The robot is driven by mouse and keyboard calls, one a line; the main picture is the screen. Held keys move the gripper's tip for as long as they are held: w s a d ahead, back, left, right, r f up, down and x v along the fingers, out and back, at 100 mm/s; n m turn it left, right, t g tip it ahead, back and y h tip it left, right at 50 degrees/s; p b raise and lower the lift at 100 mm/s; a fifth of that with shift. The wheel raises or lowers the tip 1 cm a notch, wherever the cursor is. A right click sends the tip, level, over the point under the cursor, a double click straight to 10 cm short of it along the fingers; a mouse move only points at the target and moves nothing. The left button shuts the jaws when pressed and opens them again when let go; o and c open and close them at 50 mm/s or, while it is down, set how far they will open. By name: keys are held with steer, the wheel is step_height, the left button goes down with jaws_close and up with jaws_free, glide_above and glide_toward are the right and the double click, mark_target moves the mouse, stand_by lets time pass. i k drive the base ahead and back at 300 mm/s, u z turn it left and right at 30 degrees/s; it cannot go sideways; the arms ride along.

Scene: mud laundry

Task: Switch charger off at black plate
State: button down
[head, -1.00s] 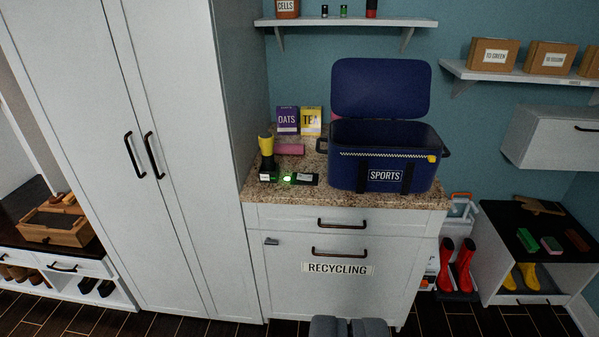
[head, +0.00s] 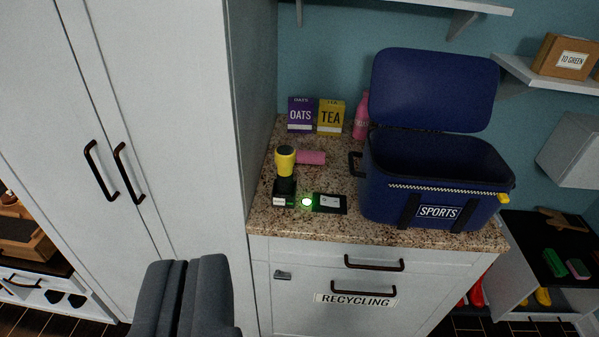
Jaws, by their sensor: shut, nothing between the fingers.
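A black plate (head: 331,203) with a light switch piece on it lies flat near the front of the speckled counter. To its left stands a black charger base (head: 284,198) with a white label, and a yellow-and-black torch-like tool (head: 285,163) stands upright in it. A green light (head: 306,202) glows between the base and the plate. My gripper (head: 206,262) is shut and empty at the lower left, in front of the tall cabinet, lower in the picture and left of the plate. It touches none of these things.
An open blue SPORTS cooler (head: 437,181) stands right of the plate. A pink cylinder (head: 310,157), an OATS box (head: 300,117), a TEA box (head: 331,118) and a pink bottle (head: 361,116) stand or lie behind. The tall white cabinet (head: 190,130) walls off the counter's left side.

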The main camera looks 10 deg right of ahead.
mark_target(324, 200)
steer(key=z, duration=0.15)
steer(key=i, duration=0.95)
steer(key=z, duration=0.4)
